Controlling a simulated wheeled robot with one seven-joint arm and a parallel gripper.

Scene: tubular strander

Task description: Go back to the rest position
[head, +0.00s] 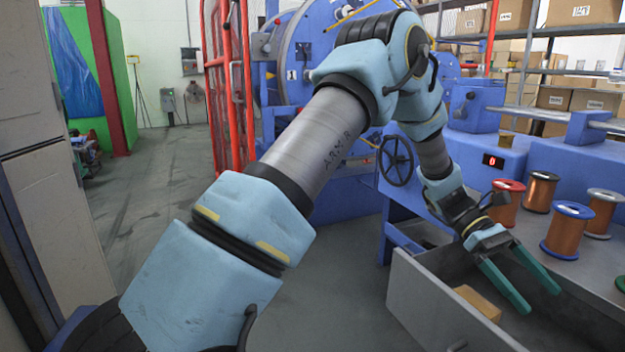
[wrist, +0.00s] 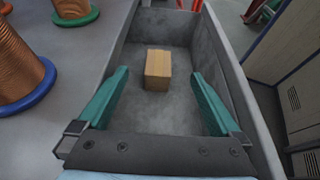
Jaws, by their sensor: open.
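My gripper (head: 531,282) has two green fingers spread apart with nothing between them in the head view. It hangs over the open grey drawer (head: 437,308) at the lower right. In the wrist view my gripper (wrist: 160,105) is open, one finger along each side of the drawer (wrist: 259,112). A small brown box (wrist: 158,70) lies on the drawer floor beyond the fingertips, apart from them. The box also shows in the head view (head: 477,303), partly hidden by the drawer's front wall.
Copper spools with red (head: 507,205), blue (head: 567,232) and white (head: 602,212) flanges stand on the grey bench right of the drawer. A blue machine with a black handwheel (head: 397,159) stands behind my arm. The floor (head: 165,190) at left is clear.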

